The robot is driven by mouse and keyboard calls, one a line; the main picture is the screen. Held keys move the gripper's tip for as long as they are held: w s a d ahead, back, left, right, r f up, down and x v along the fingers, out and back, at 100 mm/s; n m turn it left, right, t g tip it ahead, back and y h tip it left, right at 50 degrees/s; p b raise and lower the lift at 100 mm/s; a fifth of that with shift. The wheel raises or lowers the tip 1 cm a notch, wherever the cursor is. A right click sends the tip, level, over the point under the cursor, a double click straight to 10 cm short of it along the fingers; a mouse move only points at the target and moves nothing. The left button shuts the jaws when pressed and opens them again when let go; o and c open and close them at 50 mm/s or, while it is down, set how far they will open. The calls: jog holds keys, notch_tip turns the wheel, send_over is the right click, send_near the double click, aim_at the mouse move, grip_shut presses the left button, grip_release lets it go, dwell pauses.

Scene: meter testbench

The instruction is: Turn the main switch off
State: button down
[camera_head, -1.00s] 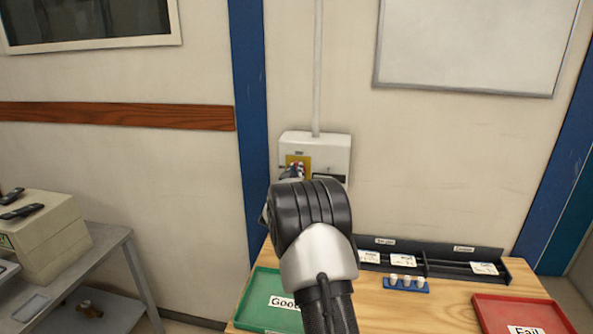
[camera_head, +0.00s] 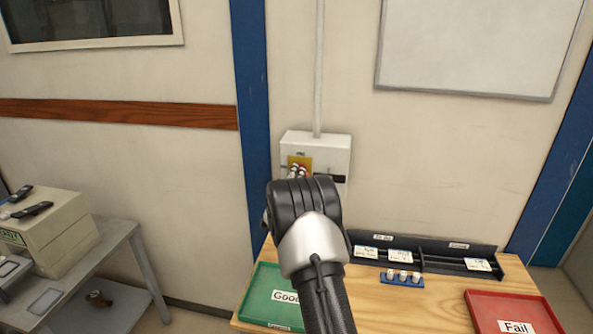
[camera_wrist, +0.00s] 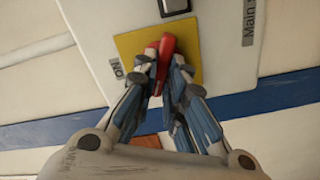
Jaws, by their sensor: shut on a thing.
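The main switch is a red handle (camera_wrist: 166,46) on a yellow plate (camera_wrist: 132,43), on a white wall box (camera_head: 328,148). In the wrist view my gripper (camera_wrist: 164,72) is shut on the red handle, with one finger on each side of it. An "ON" label (camera_wrist: 116,70) lies left of the yellow plate, and a partly cut-off "Main s…" label (camera_wrist: 249,22) is at the right. In the head view my gripper (camera_head: 298,172) is at the yellow plate, and my wrist hides the lower part of the box.
Below the box is a wooden bench (camera_head: 385,318) with a green "Good" tray (camera_head: 262,306), a red "Fail" tray (camera_head: 505,306), a black rack (camera_head: 440,262) and a blue holder (camera_head: 385,279). A grey side table (camera_head: 95,247) stands at the left.

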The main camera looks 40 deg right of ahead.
jog(key=n+p, duration=0.1)
jog(key=n, duration=0.4)
jog(key=shift+f+p, duration=0.1)
jog(key=shift+p, duration=0.25)
jog(key=shift+n, duration=0.3)
jog(key=c, duration=1.6)
grip_release()
jog(key=shift+c, duration=0.2)
jog(key=v, duration=1.2)
